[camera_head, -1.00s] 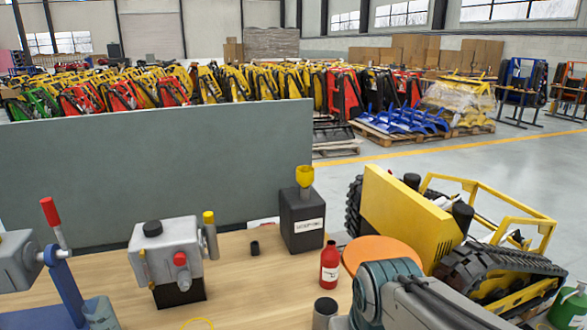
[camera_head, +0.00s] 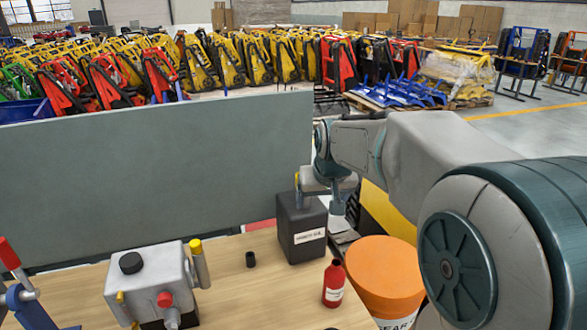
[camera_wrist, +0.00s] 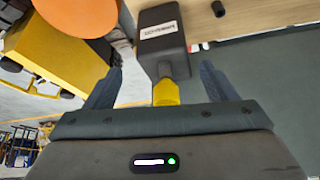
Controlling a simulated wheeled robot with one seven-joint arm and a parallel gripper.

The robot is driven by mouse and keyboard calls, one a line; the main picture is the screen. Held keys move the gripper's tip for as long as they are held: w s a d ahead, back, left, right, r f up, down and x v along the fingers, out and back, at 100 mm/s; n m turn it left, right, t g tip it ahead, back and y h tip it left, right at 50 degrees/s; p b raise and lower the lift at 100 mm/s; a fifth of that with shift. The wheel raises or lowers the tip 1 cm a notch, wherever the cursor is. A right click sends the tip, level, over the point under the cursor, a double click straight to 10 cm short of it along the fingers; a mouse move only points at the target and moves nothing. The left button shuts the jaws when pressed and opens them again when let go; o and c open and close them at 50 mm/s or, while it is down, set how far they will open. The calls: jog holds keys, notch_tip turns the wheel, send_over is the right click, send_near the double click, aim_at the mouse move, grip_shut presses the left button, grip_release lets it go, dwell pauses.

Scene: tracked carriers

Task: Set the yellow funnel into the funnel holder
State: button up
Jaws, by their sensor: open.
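The yellow funnel (camera_wrist: 167,92) is at the dark labelled box (camera_wrist: 175,60) in the wrist view. My gripper (camera_wrist: 161,68) is open, with one finger on each side of the funnel and visible gaps between; it is not gripping it. In the head view my gripper (camera_head: 338,206) is above and beside the box (camera_head: 301,228), and only a sliver of yellow shows at its left, so the funnel is mostly hidden there. I cannot pick out the funnel holder with certainty.
A grey machine (camera_head: 152,281) with a red knob, a small black cylinder (camera_head: 250,259) and a red bottle (camera_head: 333,283) stand on the wooden bench (camera_head: 235,285). An orange-lidded bucket (camera_head: 385,265) is at the right. A grey partition (camera_head: 150,170) runs behind the bench.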

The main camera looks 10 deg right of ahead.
jog(key=w+r+t+p, duration=0.1)
jog(key=w+r+p, duration=0.15)
jog(key=w, duration=0.85)
jog(key=x, duration=0.4)
jog(key=p+x, duration=0.1)
jog(key=x, duration=0.2)
jog(key=shift+w+f, duration=0.1)
jog(key=shift+w, duration=0.45)
jog(key=shift+w+r+p+x, duration=0.15)
jog(key=shift+p+x, duration=0.55)
jog(key=shift+x, duration=0.45)
jog(key=shift+w+r+p+x, duration=0.1)
jog(key=shift+w+p+x, duration=0.1)
jog(key=shift+p+x, duration=0.7)
jog(key=shift+w+f, duration=0.3)
jog(key=shift+f, duration=0.3)
jog(key=c, duration=1.1)
